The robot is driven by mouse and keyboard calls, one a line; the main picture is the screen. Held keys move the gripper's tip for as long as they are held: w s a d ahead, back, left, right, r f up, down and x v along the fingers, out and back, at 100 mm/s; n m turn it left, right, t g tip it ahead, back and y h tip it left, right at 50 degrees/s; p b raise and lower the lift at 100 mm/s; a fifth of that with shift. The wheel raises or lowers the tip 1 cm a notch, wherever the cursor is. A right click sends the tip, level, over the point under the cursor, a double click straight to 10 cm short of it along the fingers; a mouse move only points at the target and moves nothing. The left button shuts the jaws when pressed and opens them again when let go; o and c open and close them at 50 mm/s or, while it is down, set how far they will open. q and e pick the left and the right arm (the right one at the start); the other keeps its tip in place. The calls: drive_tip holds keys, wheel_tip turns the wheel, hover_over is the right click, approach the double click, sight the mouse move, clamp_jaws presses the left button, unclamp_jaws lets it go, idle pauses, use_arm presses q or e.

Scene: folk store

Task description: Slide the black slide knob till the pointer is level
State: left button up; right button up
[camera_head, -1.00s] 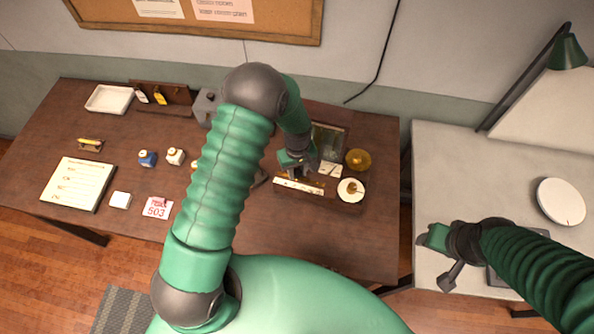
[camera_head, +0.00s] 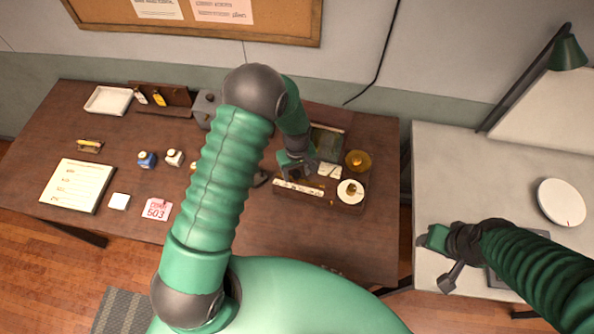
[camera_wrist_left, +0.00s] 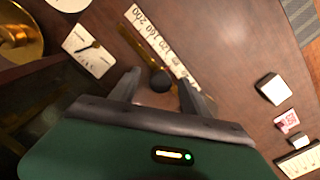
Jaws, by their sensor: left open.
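The black slide knob (camera_wrist_left: 160,82) is a small round knob on a brass rail (camera_wrist_left: 143,42) beside a white numbered strip (camera_wrist_left: 165,48). In the left wrist view it sits between the two fingers of my left gripper (camera_wrist_left: 158,92), with visible gaps at both sides. The fingers are open. The dark pointer (camera_wrist_left: 90,46) lies across a white card (camera_wrist_left: 84,58); whether it is level is unclear. In the head view my left gripper (camera_head: 297,174) is over the scale, just behind the numbered strip (camera_head: 300,188), and hides the knob. My right gripper (camera_head: 438,240) is over the grey table.
A brass pan (camera_head: 358,160) and a white dish (camera_head: 345,198) holding a small brass-coloured item stand at the scale's right. Bottles (camera_head: 173,158), a pink card (camera_head: 157,209) and a notepad (camera_head: 76,184) lie left. The front of the wooden desk (camera_head: 260,235) is clear.

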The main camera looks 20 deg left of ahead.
use_arm(q)
wheel_tip(320, 180, up, 7)
drive_tip(key=p, duration=0.5)
idle(0.4)
drive_tip(key=s+d+f+m+t+b, duration=0.1)
drive_tip(key=s+f+m+t+b, duration=0.1)
drive_tip(key=s+m+b, duration=0.7)
drive_tip(key=s+f+b, duration=0.1)
drive_tip(key=s+b, duration=0.4)
drive_tip(key=b, duration=0.7)
drive_tip(key=shift+f+t, duration=0.3)
drive_tip(key=shift+f, duration=0.05)
drive_tip(key=shift+c, duration=0.2)
idle(0.5)
